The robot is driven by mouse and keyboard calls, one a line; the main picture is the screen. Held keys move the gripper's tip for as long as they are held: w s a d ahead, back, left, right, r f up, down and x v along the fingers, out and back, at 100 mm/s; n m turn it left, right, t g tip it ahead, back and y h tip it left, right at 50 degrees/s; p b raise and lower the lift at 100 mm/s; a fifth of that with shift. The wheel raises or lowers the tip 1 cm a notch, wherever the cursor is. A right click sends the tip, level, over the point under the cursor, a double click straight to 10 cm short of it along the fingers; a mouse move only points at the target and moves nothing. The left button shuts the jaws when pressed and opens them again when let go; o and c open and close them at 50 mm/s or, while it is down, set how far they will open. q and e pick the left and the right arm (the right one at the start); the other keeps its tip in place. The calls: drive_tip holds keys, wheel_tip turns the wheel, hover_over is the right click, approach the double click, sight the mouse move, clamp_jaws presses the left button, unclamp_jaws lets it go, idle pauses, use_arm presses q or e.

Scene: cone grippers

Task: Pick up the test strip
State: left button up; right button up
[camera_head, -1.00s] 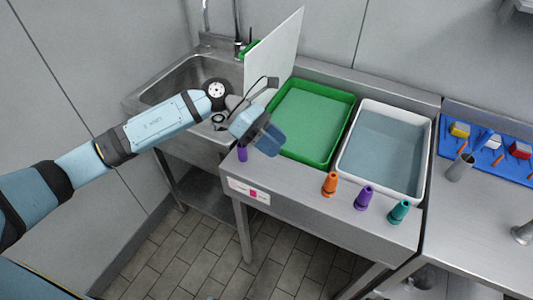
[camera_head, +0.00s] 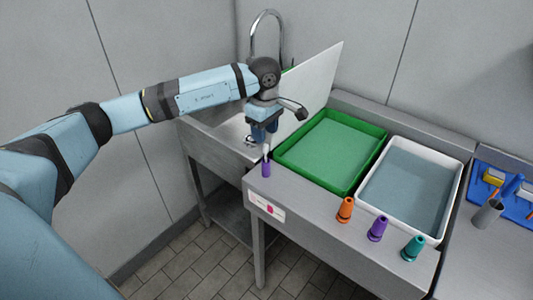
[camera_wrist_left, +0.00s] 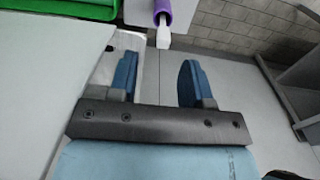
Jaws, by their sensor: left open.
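A white strip (camera_head: 266,150), likely the test strip, stands upright out of a purple holder (camera_head: 266,168) at the front left corner of the steel counter. In the left wrist view the white strip (camera_wrist_left: 163,38) points out of the purple holder (camera_wrist_left: 176,10), just past the fingertips and roughly between them. My left gripper (camera_head: 264,134) points down just above the strip. In the left wrist view the fingers of my left gripper (camera_wrist_left: 156,78) are apart with nothing between them. My right gripper is not in view.
A white upright panel (camera_head: 312,85) stands behind, beside the sink (camera_head: 232,130). A green tray (camera_head: 330,150) and a white tray (camera_head: 410,190) with liquid sit on the counter. Orange (camera_head: 345,210), purple (camera_head: 378,229) and teal (camera_head: 413,248) cones line the front edge.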

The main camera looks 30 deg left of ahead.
sight(266, 145)
use_arm(q)
drive_tip(key=shift+s+d+f+p, duration=0.15)
drive_tip(key=shift+f+p, duration=0.1)
drive_tip(key=shift+f, duration=1.45)
drive_tip(key=shift+d+f+p, duration=0.15)
drive_tip(key=shift+f+p, duration=0.05)
drive_tip(key=shift+f, duration=1.5)
clamp_jaws()
